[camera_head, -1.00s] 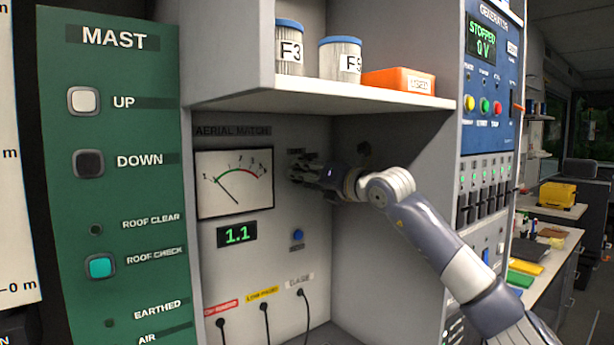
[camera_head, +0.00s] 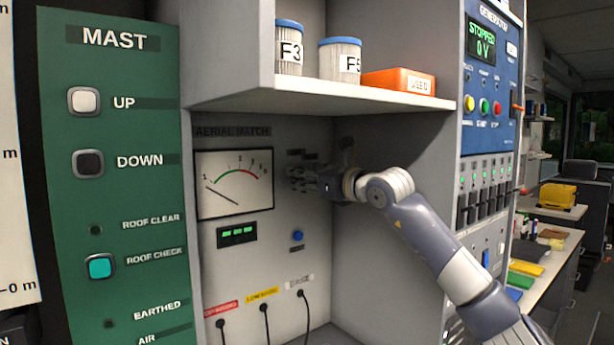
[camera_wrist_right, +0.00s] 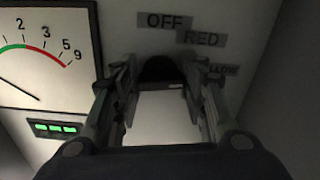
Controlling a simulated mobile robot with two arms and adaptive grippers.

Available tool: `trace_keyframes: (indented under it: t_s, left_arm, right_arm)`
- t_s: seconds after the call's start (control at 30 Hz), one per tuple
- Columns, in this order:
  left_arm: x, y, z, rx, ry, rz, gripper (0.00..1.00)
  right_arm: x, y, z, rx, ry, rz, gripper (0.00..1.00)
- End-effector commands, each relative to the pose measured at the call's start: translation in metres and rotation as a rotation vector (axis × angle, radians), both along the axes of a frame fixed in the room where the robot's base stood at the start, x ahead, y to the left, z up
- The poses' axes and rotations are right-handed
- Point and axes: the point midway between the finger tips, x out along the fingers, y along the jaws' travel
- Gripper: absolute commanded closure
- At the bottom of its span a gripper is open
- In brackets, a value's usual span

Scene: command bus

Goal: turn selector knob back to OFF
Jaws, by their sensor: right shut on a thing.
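The selector knob (camera_wrist_right: 161,69) is a dark round knob on the grey Aerial Match panel (camera_head: 270,290), below the OFF label (camera_wrist_right: 167,21). RED and a partly hidden YELLOW label sit to its right in the right wrist view. My right gripper (camera_head: 296,178) reaches the panel from the right; in the right wrist view its fingers (camera_wrist_right: 158,85) are closed on the knob's two sides. The knob's pointer cannot be made out. The meter (camera_head: 234,184) left of it has its needle low at the left, and the display (camera_head: 237,234) shows green dashes. My left gripper is not in view.
A shelf (camera_head: 330,98) with two canisters and an orange box (camera_head: 399,81) juts out above my right gripper. A grey side wall (camera_head: 400,150) stands close to the right. A blue button (camera_head: 297,236) and several plugged cables are below.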

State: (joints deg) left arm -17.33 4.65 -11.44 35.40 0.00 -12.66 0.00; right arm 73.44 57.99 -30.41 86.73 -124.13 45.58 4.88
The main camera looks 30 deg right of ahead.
Motion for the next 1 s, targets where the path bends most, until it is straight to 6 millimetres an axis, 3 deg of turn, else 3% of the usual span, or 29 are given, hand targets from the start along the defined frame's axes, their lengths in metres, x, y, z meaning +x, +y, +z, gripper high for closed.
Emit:
trace_keyframes:
  t_s: [1.0]
  left_arm:
    - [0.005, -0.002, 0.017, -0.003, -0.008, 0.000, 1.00]
  right_arm:
    - [0.000, 0.002, 0.000, -0.963, -0.077, -0.003, 0.84]
